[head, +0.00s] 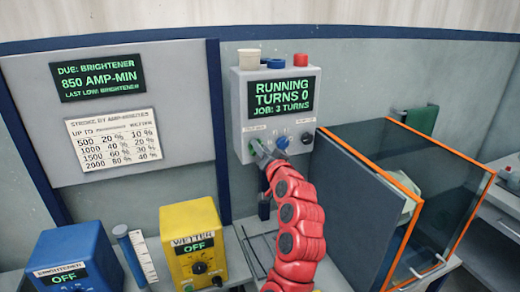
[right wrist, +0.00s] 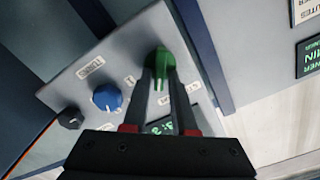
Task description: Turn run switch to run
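The grey control box (head: 234,110) on the back wall has a lit display (head: 281,98) reading RUNNING, TURNS 0, JOB: 3 TURNS. A green switch (head: 252,147) is at the left of its lower row; it also shows in the right wrist view (right wrist: 160,58). My right gripper (head: 260,152) reaches up to it on the red arm. In the right wrist view its two fingers (right wrist: 160,80) sit on either side of the green switch's grip and appear closed on it. The switch's label is too blurred to read. My left gripper is not in view.
A blue knob (head: 282,142) and a black knob (head: 307,138) sit right of the green switch. A glass-sided tank with orange edges (head: 400,205) stands close right of the arm. Yellow (head: 195,243) and blue (head: 75,257) dosing boxes stand at the left.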

